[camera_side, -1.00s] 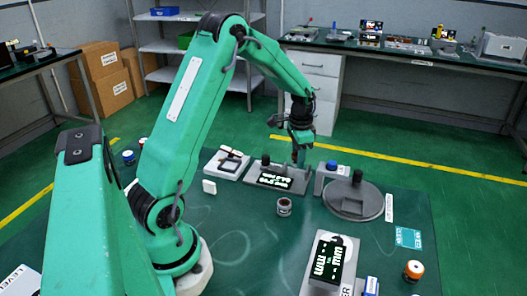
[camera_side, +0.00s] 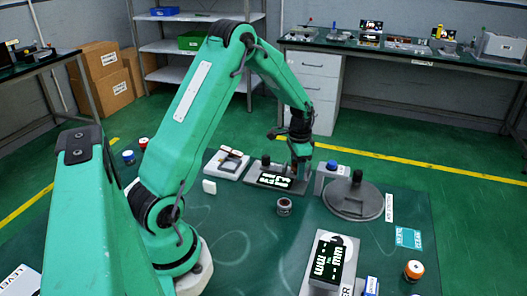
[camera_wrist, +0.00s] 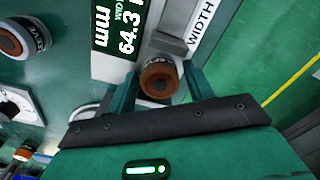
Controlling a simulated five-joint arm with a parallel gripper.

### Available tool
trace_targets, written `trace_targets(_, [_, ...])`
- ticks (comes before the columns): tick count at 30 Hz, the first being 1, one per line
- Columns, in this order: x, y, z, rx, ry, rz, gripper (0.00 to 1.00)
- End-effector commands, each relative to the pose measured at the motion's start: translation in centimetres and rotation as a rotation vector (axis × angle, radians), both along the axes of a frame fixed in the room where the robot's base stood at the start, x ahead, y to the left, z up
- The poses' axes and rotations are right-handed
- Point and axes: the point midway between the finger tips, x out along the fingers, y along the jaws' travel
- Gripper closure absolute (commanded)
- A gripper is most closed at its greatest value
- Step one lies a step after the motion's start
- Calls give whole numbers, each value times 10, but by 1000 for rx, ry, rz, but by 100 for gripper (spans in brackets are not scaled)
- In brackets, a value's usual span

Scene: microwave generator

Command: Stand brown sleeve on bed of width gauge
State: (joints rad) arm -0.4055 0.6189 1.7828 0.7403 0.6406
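The brown sleeve (camera_wrist: 158,78) is between the two fingers of my gripper (camera_wrist: 160,72) in the wrist view, its open end towards the camera. It is over or on the width gauge, beside the grey jaw; contact with the bed is not clear. Narrow gaps seem to show beside the sleeve, so whether the fingers grip it is unclear. The width gauge (camera_wrist: 178,18) has a lit display reading about 64.3 mm. In the side view my gripper (camera_side: 300,172) is low at the right end of the width gauge (camera_side: 252,181), hiding the sleeve there.
A dark cylinder (camera_side: 284,206) stands in front of the gauge. A round grey plate (camera_side: 345,208) is to the right, and another gauge (camera_side: 309,277) is at the front.

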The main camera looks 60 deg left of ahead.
Motion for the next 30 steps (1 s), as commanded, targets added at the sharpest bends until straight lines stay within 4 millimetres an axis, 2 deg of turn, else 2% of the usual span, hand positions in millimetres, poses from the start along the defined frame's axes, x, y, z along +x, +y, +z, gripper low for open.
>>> trace_targets(11, [0, 0, 1, 0, -1, 0, 39])
trace_targets(17, [0, 0, 10, 1, -2, 0, 39])
trace_targets(23, [1, 0, 34, 2, -5, 0, 39])
trace_targets(30, [1, 0, 73, 2, -5, 0, 39])
